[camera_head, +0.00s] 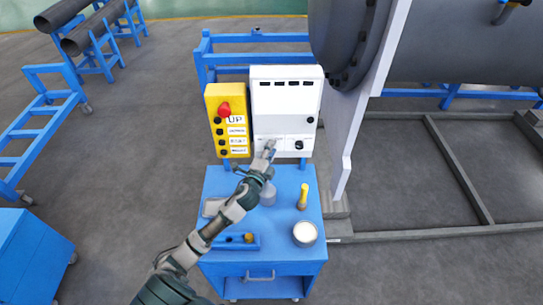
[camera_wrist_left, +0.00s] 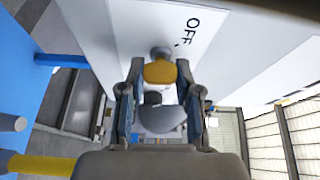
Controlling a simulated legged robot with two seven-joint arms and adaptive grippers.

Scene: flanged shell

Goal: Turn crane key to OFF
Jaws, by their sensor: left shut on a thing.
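The white control box (camera_head: 287,100) stands upright behind the blue cart, with a pale label strip along its lower front. My left gripper (camera_head: 270,146) reaches the lower left of its front and hides what is there. In the left wrist view the fingers of the left gripper (camera_wrist_left: 159,88) are shut on the crane key (camera_wrist_left: 160,72), which has a yellow part and a grey part. Which way the key points cannot be told. My right gripper is not in view.
A yellow button panel (camera_head: 238,142) with a red knob (camera_head: 225,109) stands left of the box. The blue cart (camera_head: 283,225) below holds a yellow-handled tool (camera_head: 303,196), a round tin (camera_head: 305,233) and a small tray. A large grey flanged shell (camera_head: 455,45) stands at right.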

